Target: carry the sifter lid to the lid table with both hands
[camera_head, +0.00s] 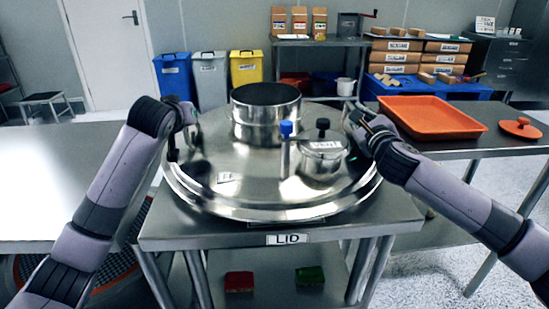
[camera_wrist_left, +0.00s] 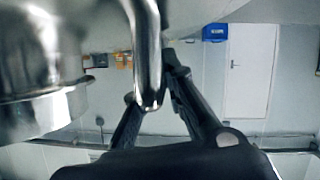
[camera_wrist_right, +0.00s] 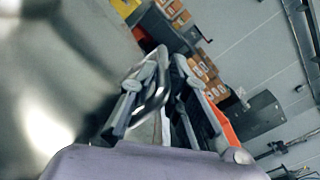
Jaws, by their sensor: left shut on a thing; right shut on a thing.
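The round steel sifter lid (camera_head: 225,185) is over the steel lid table (camera_head: 165,235), whose front edge has a "LID" label (camera_head: 287,239). I cannot tell whether it rests on the tabletop or hangs just above it. My left gripper (camera_head: 180,140) is shut on a handle at the lid's left side; the bar handle shows between its fingers in the left wrist view (camera_wrist_left: 150,85). My right gripper (camera_head: 362,128) is shut on the handle at the right side, which also shows in the right wrist view (camera_wrist_right: 157,92). The lid looks about level.
An orange tray (camera_head: 432,117) and a small orange lid (camera_head: 520,128) are on the side table at right. A bare steel surface (camera_head: 60,180) is at left. Red (camera_head: 239,282) and green (camera_head: 310,275) blocks are on the lower shelf. Bins (camera_head: 210,78) stand behind.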

